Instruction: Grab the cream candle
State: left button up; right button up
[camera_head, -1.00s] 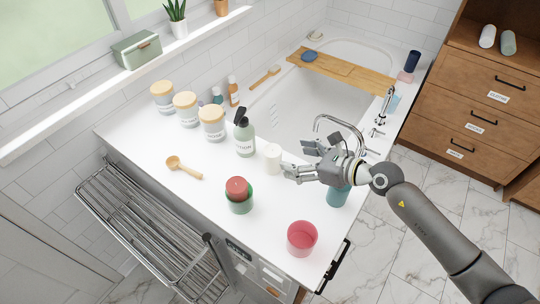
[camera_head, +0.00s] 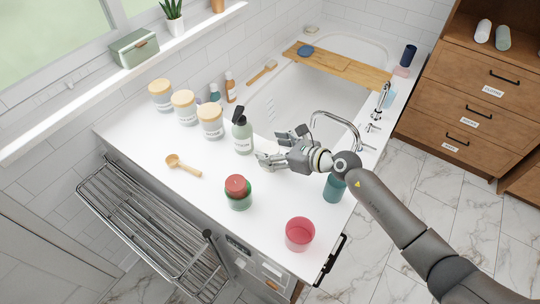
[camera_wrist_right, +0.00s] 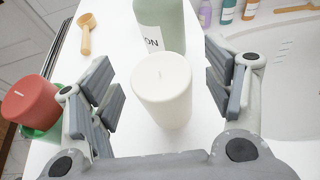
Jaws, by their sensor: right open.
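The cream candle (camera_wrist_right: 163,92) is a plain pale cylinder with a small wick, standing upright on the white counter in the right wrist view. My right gripper (camera_wrist_right: 160,78) is open, with one finger pair on each side of the candle and gaps between them and it. In the head view my right gripper (camera_head: 270,148) reaches in from the right and hides most or all of the candle. My left gripper is not in view.
A green pump bottle (camera_head: 242,136) stands just beyond the candle. A red candle on a green one (camera_head: 237,192), a pink cup (camera_head: 300,234) and a teal container (camera_head: 334,188) are nearby. A wooden scoop (camera_head: 183,166) and lidded jars (camera_head: 210,122) stand farther left.

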jog(key=c, duration=1.2)
jog(key=shift+c, duration=0.2)
jog(key=shift+r, duration=0.45)
notch_tip(320, 180, up, 2)
jog(key=shift+r+b, duration=0.25)
jog(key=shift+b, duration=0.15)
jog(key=s+d+r+b, duration=0.1)
jog(key=s+d+r, duration=0.1)
jog(key=s+r, duration=0.3)
jog(key=s+d+r+b, duration=0.2)
jog(key=s+r, duration=0.2)
jog(key=s, duration=0.4)
jog(key=shift+s+d+r, duration=0.15)
jog(key=shift+d+r, duration=0.2)
